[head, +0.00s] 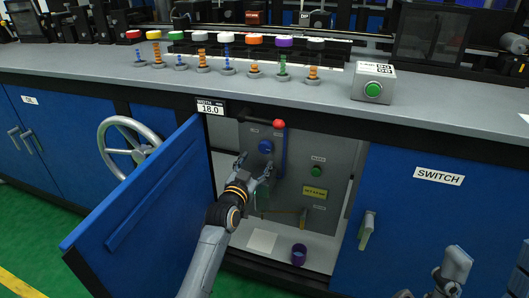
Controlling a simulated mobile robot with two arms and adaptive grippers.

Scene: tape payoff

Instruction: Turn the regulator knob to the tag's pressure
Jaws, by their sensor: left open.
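A round blue knob (265,146), which looks like the regulator knob, is on the grey back panel inside the open cabinet. A yellow tag (314,193) with dark print is on the panel to the right; its print is too small to read. My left gripper (256,166) is inside the cabinet, open and empty, its fingers pointing up just below the knob in the picture. I cannot tell whether it touches anything. The knob's face is in view. My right gripper (452,272) is at the lower right, outside the cabinet; its fingers are not clear.
The blue cabinet door (135,215) stands open on the left. A red-ended lever (279,124) and a green button (316,171) are near the knob. A purple cup (299,256) and a white sheet (262,241) are on the cabinet floor. A display (210,108) reads 18.0.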

